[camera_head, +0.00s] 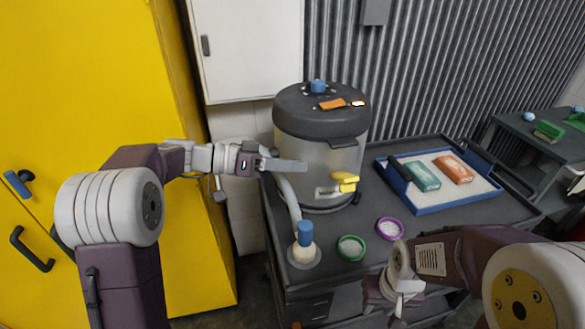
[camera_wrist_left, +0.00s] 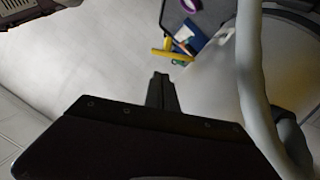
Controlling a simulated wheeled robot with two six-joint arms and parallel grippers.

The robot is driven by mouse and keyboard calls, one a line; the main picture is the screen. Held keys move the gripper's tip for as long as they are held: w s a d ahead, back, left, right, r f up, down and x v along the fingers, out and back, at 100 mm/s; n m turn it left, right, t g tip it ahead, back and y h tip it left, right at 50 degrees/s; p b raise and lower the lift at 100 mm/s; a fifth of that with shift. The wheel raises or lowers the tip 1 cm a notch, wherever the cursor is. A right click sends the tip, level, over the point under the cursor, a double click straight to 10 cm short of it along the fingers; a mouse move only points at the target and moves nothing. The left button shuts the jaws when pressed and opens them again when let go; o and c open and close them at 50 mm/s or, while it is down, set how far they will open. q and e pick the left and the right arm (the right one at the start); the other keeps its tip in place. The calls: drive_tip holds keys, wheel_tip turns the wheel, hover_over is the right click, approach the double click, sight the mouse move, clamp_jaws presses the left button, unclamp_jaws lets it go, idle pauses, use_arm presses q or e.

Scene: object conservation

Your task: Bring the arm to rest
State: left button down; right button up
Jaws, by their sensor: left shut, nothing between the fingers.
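My left arm reaches in from the left in the head view. Its gripper (camera_head: 288,165) is shut and empty in front of the left side of a large cylindrical vessel (camera_head: 300,158). I cannot tell whether its fingers touch the vessel. In the left wrist view the closed fingers (camera_wrist_left: 160,90) point up the picture, beside a pale hose (camera_wrist_left: 250,85). My right arm comes in at the lower right. Its gripper (camera_head: 392,297) hangs low near the front of the grey cart, and its fingers are too unclear to read.
The grey cart (camera_head: 420,220) carries the vessel, a blue-capped hose end (camera_head: 305,233), a green-rimmed dish (camera_head: 351,248), a purple-rimmed dish (camera_head: 390,229) and a blue tray (camera_head: 425,207) with two packets. A yellow cabinet (camera_head: 90,80) stands left. A shelf (camera_head: 540,145) stands right.

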use_arm(q)
drive_tip(key=s+d+r+m+g+p, duration=0.1)
drive_tip(key=s+d+r+g+p, duration=0.1)
drive_tip(key=s+d+r+p, duration=0.3)
drive_tip(key=s+a+f+n+g+y+p, duration=0.2)
drive_tip(key=s+a+f+y+p, duration=0.3)
drive_tip(key=s+f, duration=0.4)
drive_tip(key=s+a+f+n+t+y, duration=0.1)
drive_tip(key=s+a+f+n+y, duration=0.1)
drive_tip(key=a+f+n+y, duration=0.2)
drive_tip(key=s+a+f+n+t+y, duration=0.1)
drive_tip(key=s+a+f+n+y, duration=0.2)
drive_tip(key=a, duration=0.8)
wheel_tip(320, 180, down, 5)
drive_tip(key=n+y, duration=0.2)
drive_tip(key=y, duration=0.1)
drive_tip(key=shift+r, duration=0.2)
drive_tip(key=shift+s, duration=0.15)
